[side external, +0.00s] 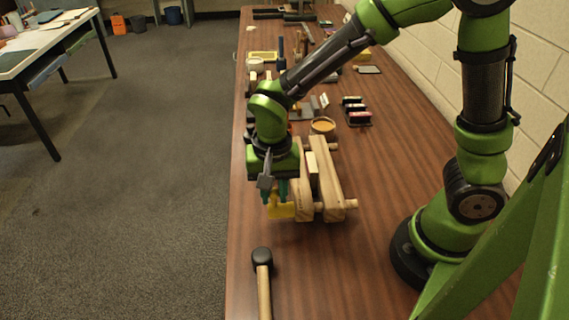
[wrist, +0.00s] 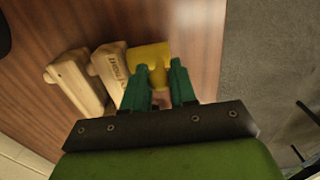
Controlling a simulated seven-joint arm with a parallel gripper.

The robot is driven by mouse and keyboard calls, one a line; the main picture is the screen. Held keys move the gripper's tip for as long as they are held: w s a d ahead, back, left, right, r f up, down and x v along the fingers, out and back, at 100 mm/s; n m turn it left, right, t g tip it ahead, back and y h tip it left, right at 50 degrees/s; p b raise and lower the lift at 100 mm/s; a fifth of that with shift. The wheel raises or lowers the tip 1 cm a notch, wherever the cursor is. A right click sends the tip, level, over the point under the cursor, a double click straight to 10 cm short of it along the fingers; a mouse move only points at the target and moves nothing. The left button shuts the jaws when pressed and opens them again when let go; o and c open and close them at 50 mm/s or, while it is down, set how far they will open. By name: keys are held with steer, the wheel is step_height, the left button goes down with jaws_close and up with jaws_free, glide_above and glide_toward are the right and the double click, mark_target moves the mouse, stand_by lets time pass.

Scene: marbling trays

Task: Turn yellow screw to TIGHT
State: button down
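The yellow screw (side external: 281,211) is a blocky handle at the near end of a wooden clamp (side external: 330,185) on the bench. In the wrist view the yellow screw (wrist: 150,54) lies just beyond and partly between my fingertips. My gripper (side external: 276,197) points down at it. In the wrist view my gripper (wrist: 160,70) has its two green fingers apart, with yellow in the gap. The left finger covers part of the screw. I cannot tell whether both fingers press on it. Small dark lettering marks the clamp jaw (wrist: 113,72) beside the screw; it is too small to read.
A black-headed mallet (side external: 262,258) lies on the bench (side external: 340,270) in front of the clamp. A round pot (side external: 322,126) and a dark rack (side external: 356,112) stand behind it. More tools lie farther back. A block wall (side external: 540,60) bounds the right.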

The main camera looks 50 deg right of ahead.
steer(key=shift+s+a, duration=0.45)
steer(key=shift+s, duration=0.1)
steer(key=shift+s+a+f, duration=0.1)
steer(key=shift+a, duration=0.1)
steer(key=shift+s, duration=0.1)
steer(key=shift+a+f, duration=0.1)
steer(key=shift+a, duration=0.05)
steer(key=shift+s+a+f, duration=0.1)
steer(key=shift+s+a, duration=0.05)
steer(key=shift+s, duration=0.15)
